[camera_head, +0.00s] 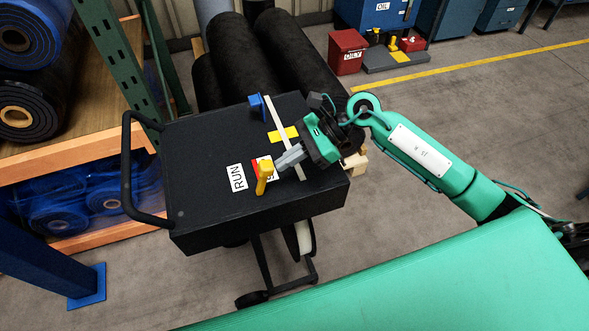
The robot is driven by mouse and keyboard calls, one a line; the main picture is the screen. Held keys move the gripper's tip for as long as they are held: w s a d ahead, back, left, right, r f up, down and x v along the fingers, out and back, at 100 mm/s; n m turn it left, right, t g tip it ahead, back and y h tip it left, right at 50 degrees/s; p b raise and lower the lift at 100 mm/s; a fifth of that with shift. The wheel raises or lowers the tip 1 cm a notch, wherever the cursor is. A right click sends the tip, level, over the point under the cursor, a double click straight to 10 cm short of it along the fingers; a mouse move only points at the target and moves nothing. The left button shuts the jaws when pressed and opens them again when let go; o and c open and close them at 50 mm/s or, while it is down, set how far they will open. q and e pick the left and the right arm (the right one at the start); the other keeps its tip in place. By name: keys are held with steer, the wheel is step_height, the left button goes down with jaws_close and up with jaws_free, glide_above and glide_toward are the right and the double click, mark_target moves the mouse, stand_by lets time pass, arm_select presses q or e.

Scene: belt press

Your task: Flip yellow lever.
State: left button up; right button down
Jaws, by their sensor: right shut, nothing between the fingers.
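The yellow lever (264,178) stands up from the top of a black cart-like box (200,140), near its front edge. A white RUN label (238,177) lies to its left. Another label on its right is partly hidden, with a red patch beside it. My right gripper (278,164) is shut and empty, with its fingertips just right of the yellow lever's upper part. I cannot tell whether they touch it. A blue lever (257,106) stands at the far side of the box top. My left gripper is not in view.
A black handle (130,170) is on the box's left. Shelves with rolls stand at left, and a green surface (400,280) fills the foreground.

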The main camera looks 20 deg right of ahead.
mark_target(268, 164)
steer(key=a+h, duration=0.1)
steer(key=a+r+h, duration=0.1)
steer(key=a+h, duration=0.1)
steer(key=shift+w+r, duration=0.1)
steer(key=shift+r, duration=0.2)
steer(key=a+h+b, duration=0.3)
steer(key=a, duration=0.1)
steer(key=shift+r+b, duration=0.1)
steer(key=shift+b, duration=0.2)
arm_select(q)
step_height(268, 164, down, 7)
steer(key=b, duration=0.3)
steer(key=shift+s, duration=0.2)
arm_select(e)
steer(key=shift+s+a+r, duration=0.1)
steer(key=shift+s+a, duration=0.05)
steer(key=shift+a, duration=0.4)
steer(key=shift+s+a+r, duration=0.1)
steer(key=shift+a, duration=0.4)
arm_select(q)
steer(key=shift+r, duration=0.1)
